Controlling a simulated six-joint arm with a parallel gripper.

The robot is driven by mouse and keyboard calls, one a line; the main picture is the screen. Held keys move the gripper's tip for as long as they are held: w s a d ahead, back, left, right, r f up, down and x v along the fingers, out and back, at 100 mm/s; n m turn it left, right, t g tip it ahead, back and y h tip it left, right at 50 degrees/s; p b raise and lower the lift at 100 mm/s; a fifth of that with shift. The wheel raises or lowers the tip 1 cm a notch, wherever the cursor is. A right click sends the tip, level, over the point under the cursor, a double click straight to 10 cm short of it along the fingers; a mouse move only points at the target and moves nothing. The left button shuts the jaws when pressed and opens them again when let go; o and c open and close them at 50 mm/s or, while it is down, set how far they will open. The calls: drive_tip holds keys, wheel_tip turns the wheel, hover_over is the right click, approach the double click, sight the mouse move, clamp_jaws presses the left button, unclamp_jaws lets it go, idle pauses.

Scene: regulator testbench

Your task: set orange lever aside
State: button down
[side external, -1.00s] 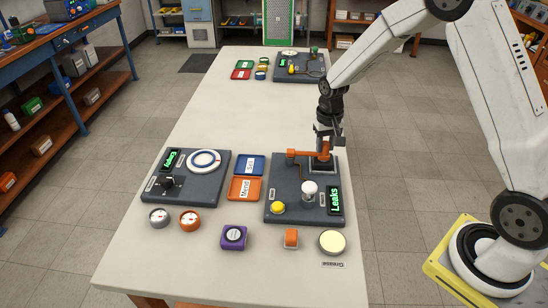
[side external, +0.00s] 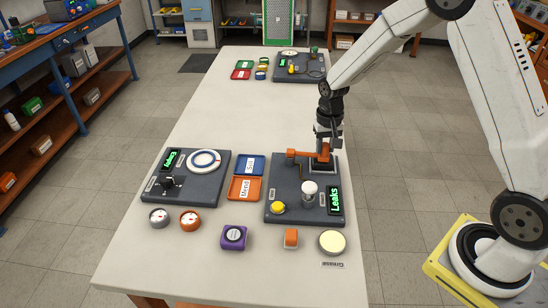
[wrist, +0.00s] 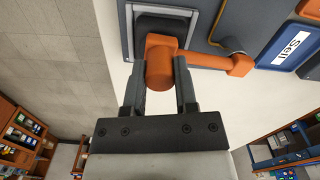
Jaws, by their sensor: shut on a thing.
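The orange lever (side external: 308,154) is at the back of the right grey test board (side external: 287,205), by a silver-framed square mount (side external: 324,168). In the wrist view the orange lever (wrist: 205,56) has a thick round end between the jaws and an arm reaching right to a knob. My gripper (side external: 327,150) is above the mount, and in the wrist view my gripper (wrist: 160,75) is shut on the lever's round end. The lever still appears to be at its mount. The contact under the jaws is partly hidden.
The right board also carries a yellow button (side external: 278,207), a white-topped cylinder (side external: 309,190) and a green "Leaks" display (side external: 334,200). Blue (side external: 250,165) and orange (side external: 244,188) trays lie left of it. The table behind the boards is largely clear.

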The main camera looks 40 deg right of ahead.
drive_tip(key=a+m, duration=0.1)
drive_tip(key=s+a+m, duration=0.1)
drive_tip(key=m, duration=0.1)
drive_tip(key=a+m, duration=0.1)
drive_tip(key=shift+s, duration=0.35)
drive_tip(key=a+m, duration=0.2)
drive_tip(key=m, duration=0.1)
drive_tip(key=a+m, duration=0.1)
drive_tip(key=shift+s+a+m, duration=0.25)
drive_tip(key=shift+m, duration=0.05)
drive_tip(key=a+m, duration=0.1)
drive_tip(key=m, duration=0.1)
drive_tip(key=a+m, duration=0.2)
drive_tip(key=shift+w+a, duration=0.2)
drive_tip(key=shift+w, duration=0.2)
drive_tip(key=m, duration=0.1)
drive_tip(key=w+a+m, duration=0.1)
drive_tip(key=shift+a+m, duration=0.3)
drive_tip(key=shift+w+a+m, duration=0.55)
drive_tip(key=shift+a+m, duration=0.1)
drive_tip(key=shift+m, duration=0.45)
drive_tip(key=shift+c, duration=1.9)
unclamp_jaws()
